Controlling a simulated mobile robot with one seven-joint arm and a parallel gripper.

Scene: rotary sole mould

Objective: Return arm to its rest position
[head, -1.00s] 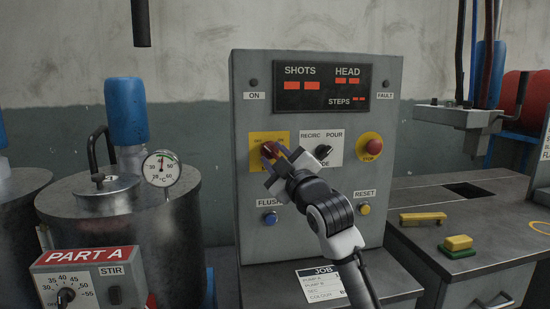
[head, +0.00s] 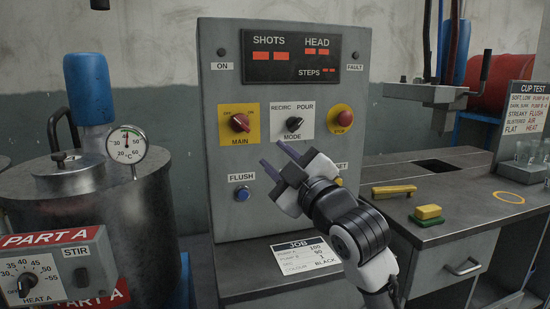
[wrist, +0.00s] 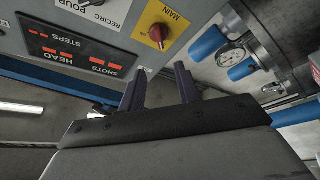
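My gripper (head: 274,157) is in front of the grey control panel (head: 208,140), its fingers apart with nothing between them. In the head view it hangs below and right of the red MAIN knob (head: 240,123), clear of it, and left of the red stop button (head: 343,118). It partly covers the RESET label. In the wrist view the two dark fingers (wrist: 160,90) stand apart, and the MAIN knob (wrist: 158,33) shows beyond them. The MODE knob (head: 294,124) is just above the fingertips.
A steel tank (head: 100,215) with a gauge (head: 128,142) stands left, behind the PART A heater box (head: 62,268). At right, a bench (head: 395,180) carries a yellow bar (head: 394,191) and a yellow-green block (head: 428,213). A job card (head: 305,255) lies below the panel.

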